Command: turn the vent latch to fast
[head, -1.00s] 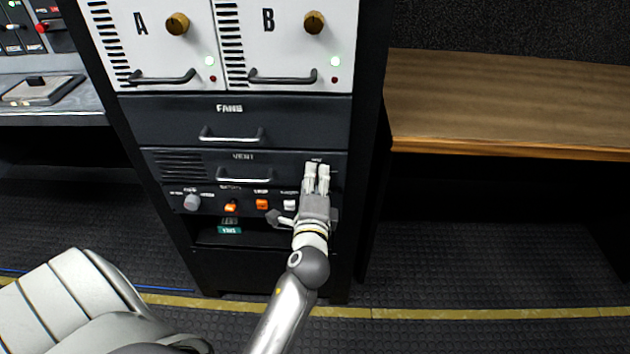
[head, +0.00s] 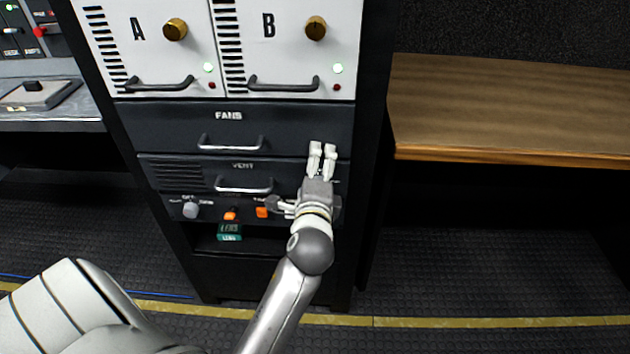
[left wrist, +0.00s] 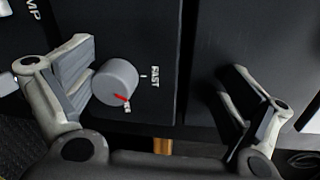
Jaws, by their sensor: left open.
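The vent latch is a round grey knob (left wrist: 115,82) with a red pointer mark, on a dark panel in the left wrist view. The word FAST and a tick stand beside it. The red mark points away from FAST, toward a small label that I cannot read. My left gripper (left wrist: 160,60) is open, with the knob between its fingers, close to one finger and far from the other. In the head view my left gripper (head: 322,150) is in front of the right end of the VENT panel (head: 285,168) and hides the knob. My right gripper is not in view.
A FANS drawer (head: 165,120) with a handle is above the VENT panel. Below are a grey knob (head: 190,210) and orange switches (head: 262,212). White units A and B have protruding handles (head: 283,86). A wooden desk (head: 510,105) stands to the right.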

